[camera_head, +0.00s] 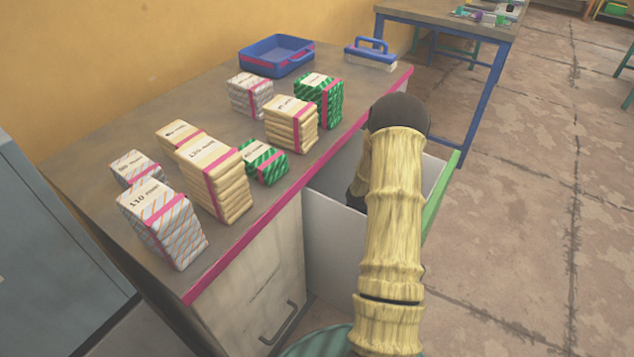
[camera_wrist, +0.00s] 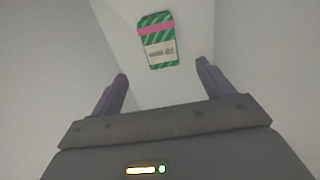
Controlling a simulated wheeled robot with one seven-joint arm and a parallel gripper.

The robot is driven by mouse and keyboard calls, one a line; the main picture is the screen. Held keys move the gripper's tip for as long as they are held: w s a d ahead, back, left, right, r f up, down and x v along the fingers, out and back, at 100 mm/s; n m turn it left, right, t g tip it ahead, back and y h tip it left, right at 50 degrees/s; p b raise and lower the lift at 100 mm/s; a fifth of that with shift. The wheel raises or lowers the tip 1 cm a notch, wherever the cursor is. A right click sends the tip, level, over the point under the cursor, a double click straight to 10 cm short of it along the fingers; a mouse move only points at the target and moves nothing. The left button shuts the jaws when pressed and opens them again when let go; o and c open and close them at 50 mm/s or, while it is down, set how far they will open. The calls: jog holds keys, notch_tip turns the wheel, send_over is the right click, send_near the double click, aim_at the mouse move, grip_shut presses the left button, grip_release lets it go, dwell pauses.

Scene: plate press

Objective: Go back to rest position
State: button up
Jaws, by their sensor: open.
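In the wrist view my gripper (camera_wrist: 162,84) is open and empty, its two fingers spread apart. It points down into an open drawer (camera_head: 335,250). A small green striped packet with a pink band (camera_wrist: 157,40) lies on the drawer's pale floor beyond the fingertips, apart from them. In the head view my arm reaches over the drawer and its end goes down inside. The gripper's fingers and the packet are hidden there.
The counter (camera_head: 285,190) beside the drawer holds several banded packet stacks, a blue tray (camera_head: 277,56) and a blue-handled brush (camera_head: 370,55). The drawer's green-edged front (camera_head: 441,195) stands right of my arm.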

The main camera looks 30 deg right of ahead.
jog(key=shift+r, duration=0.1)
notch_tip(320, 180, up, 34)
jog(key=p, duration=3.4)
